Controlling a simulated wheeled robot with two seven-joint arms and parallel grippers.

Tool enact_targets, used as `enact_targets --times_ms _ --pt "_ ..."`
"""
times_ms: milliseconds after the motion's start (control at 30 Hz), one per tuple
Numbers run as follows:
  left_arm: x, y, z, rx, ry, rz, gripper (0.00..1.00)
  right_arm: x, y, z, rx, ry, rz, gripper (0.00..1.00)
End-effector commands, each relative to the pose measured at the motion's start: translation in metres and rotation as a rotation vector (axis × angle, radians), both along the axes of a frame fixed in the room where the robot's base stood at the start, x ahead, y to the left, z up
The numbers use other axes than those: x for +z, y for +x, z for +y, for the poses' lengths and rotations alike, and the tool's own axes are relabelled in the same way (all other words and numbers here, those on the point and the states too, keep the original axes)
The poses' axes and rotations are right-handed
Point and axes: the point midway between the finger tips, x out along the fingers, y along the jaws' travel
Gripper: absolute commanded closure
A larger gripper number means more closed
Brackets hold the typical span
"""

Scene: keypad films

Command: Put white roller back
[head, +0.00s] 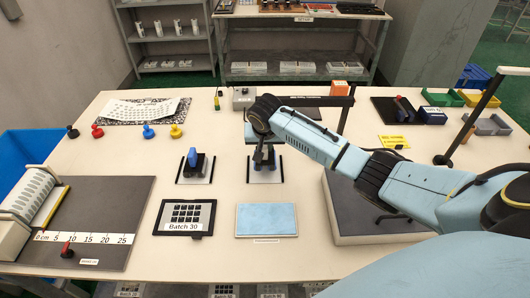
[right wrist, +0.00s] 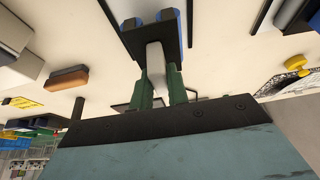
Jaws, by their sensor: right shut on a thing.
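My right gripper (head: 264,160) points down over the right-hand rest (head: 264,178), a pale plate between two dark rails. In the right wrist view its green fingers (right wrist: 159,82) are shut on the white roller, whose white grip (right wrist: 155,60) shows between them. A dark block with blue knobs (right wrist: 152,38) shows at the fingertips. In the head view the gripper hides most of the roller, and I cannot tell whether it touches the rest. A blue roller (head: 193,158) stands on the left-hand rest (head: 208,176). My left gripper is out of view.
A Batch 30 keypad frame (head: 185,228) and a light blue pad (head: 266,220) lie in front of the rests. A grey slab (head: 350,215) lies under my right arm. Red, blue and yellow knobs (head: 149,131) stand at the back left.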

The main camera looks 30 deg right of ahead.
Motion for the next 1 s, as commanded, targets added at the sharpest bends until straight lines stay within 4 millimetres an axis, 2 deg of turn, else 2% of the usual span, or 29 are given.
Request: enact_targets --times_ms 100,167,433,900,933,1000 --pt "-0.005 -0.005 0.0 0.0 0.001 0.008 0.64 -0.02 -0.001 0.0 0.0 -0.002 0.003 1.0" --pt "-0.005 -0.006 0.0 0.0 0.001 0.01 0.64 -0.025 0.0 0.0 0.001 -0.001 0.001 1.0" --pt "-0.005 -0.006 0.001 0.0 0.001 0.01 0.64 -0.025 0.0 0.0 0.001 0.0 0.0 1.0" --pt "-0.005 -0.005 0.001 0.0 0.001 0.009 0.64 -0.04 -0.002 0.0 0.0 -0.001 0.007 1.0" --pt "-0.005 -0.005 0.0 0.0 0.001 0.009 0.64 -0.042 -0.003 0.0 0.0 -0.002 0.01 0.81" --pt "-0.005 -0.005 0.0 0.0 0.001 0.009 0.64 -0.042 -0.004 0.0 -0.001 -0.001 0.011 0.72"
